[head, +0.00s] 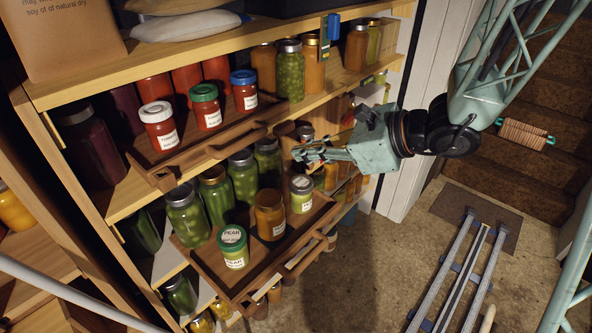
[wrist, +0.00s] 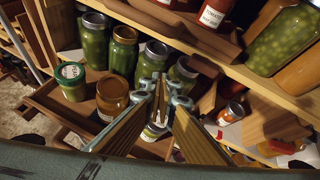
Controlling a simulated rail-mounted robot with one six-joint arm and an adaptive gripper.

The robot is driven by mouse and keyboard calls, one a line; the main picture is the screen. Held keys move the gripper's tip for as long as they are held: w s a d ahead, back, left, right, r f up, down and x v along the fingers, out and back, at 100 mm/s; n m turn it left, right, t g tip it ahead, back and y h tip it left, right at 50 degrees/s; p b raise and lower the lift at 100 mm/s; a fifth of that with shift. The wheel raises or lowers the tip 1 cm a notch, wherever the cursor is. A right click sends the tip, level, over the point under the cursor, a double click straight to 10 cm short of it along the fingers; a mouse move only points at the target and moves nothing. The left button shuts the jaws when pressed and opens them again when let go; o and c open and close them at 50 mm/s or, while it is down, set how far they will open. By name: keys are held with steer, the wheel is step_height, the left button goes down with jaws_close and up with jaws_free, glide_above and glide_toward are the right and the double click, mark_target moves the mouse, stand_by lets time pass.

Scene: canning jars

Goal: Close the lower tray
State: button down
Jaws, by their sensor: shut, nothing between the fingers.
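The lower tray (head: 207,262) is wooden and sticks out from the lower shelf in the head view; its side also shows at left in the wrist view (wrist: 52,112). It carries a green-lidded pear jar (head: 234,249), an amber jar (head: 269,217) and a pale-lidded jar (head: 301,196). My gripper (head: 301,156) is shut and empty, above the pale-lidded jar at the tray's right end, seemingly apart from it. In the wrist view the fingers (wrist: 161,86) partly cover that jar and the tray's right end.
The upper tray (head: 172,178) juts out above, holding several red jars with white, green and blue lids. Several green jars (head: 243,176) stand on the shelf behind the lower tray. Floor rails (head: 455,270) lie at right. The floor before the shelf is clear.

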mark_target(287, 165)
steer(key=w+d+f+m+t+b, duration=0.1)
steer(key=w+d+f+m, duration=0.1)
steer(key=w+f, duration=0.1)
steer(key=w+d+f+m+t+h+b, duration=0.1)
steer(key=w+f+m, duration=0.1)
steer(key=w+f, duration=0.2)
step_height(287, 165, down, 2)
steer(key=shift+d+f+m, duration=0.1)
steer(key=shift+d+m, duration=0.2)
steer(key=shift+d, duration=0.1)
steer(key=shift+a, duration=0.1)
steer(key=shift+b+x, duration=1.05)
steer(key=shift+x, duration=3.8)
steer(key=shift+w, duration=0.15)
